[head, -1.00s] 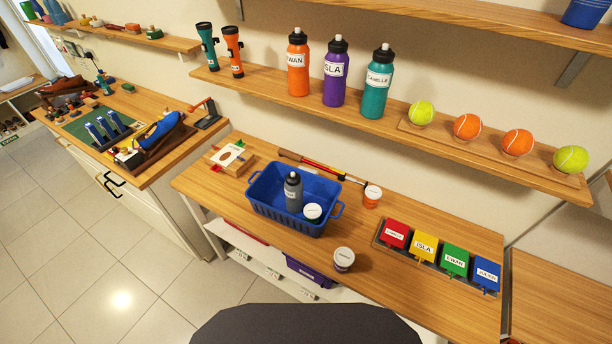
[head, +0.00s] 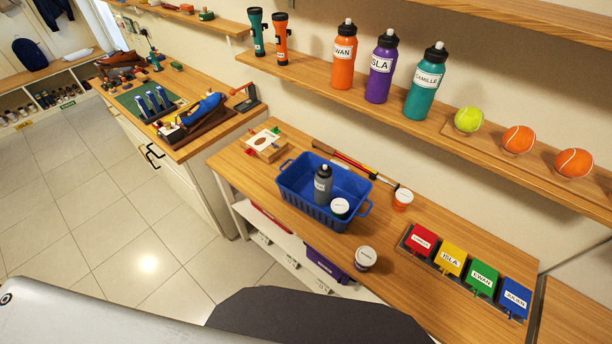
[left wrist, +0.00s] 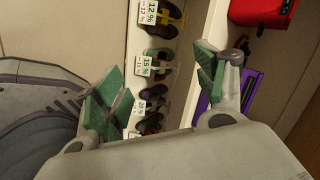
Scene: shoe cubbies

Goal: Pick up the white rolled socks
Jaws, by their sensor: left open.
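I cannot make out any white rolled socks in either view. My left gripper (left wrist: 160,68) shows in the left wrist view, with its green-padded fingers spread apart and nothing between them. Beyond the fingers is a white shelf with several shoes (left wrist: 154,60) and percent tags. In the head view a pale link of my left arm crosses the lower left corner, and the gripper itself is out of that picture. My right gripper is in neither view.
A blue basket (head: 291,190) holding a grey bottle (head: 323,187) and a white-lidded tub stands on the wooden bench (head: 420,215). Colored name boxes (head: 451,257) sit to its right. A purple bin (head: 325,264) is on the shelf below. The tiled floor (head: 75,215) at left is clear.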

